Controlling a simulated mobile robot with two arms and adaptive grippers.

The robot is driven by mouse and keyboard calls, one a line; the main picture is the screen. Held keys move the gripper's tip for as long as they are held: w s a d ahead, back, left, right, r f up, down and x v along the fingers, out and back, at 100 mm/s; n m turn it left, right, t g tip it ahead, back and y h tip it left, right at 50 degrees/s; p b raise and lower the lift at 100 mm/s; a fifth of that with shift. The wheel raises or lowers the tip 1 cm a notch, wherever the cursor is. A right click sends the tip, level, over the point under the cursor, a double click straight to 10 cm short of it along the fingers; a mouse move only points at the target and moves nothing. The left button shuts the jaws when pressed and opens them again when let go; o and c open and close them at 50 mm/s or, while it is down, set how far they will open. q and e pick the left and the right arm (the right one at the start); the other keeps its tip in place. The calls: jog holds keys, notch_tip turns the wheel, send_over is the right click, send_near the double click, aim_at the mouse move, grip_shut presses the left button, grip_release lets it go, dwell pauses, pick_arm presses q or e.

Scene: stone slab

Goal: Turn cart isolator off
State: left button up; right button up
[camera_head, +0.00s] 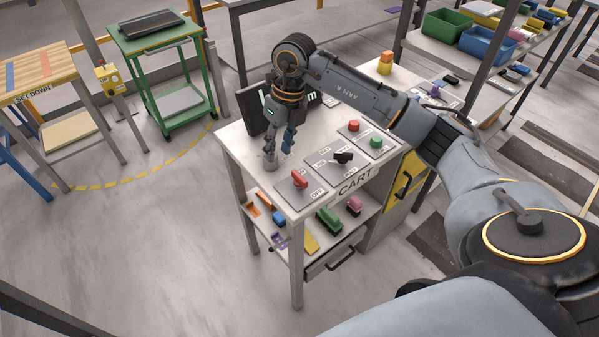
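The cart (250,165) is a white-topped table with "CART" written on its front edge. A square plate at its near corner carries a red rotary handle (300,179), which I take as the isolator; its plate lettering is too small to read fully. A middle plate carries a black rotary handle (343,157). My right gripper (279,150) points down over the left part of the top, behind and left of the red handle and apart from it. Its fingers look spread, with nothing clearly between them. My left gripper is out of view.
A red button (354,126) and a green button (376,142) sit farther right on the top. A dark screen (254,108) stands at the back edge, partly behind my gripper. The lower shelf holds several coloured parts, including a green block (329,220).

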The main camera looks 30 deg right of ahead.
jog(key=r+h, duration=0.1)
jog(key=h, duration=0.1)
send_over(299, 176)
jog(key=m, duration=0.1)
jog(key=shift+g, duration=0.3)
notch_tip(299, 176, down, 13)
jog(key=p, duration=0.4)
jog(key=shift+d+f, duration=0.1)
jog(key=shift+f, duration=0.05)
grip_shut()
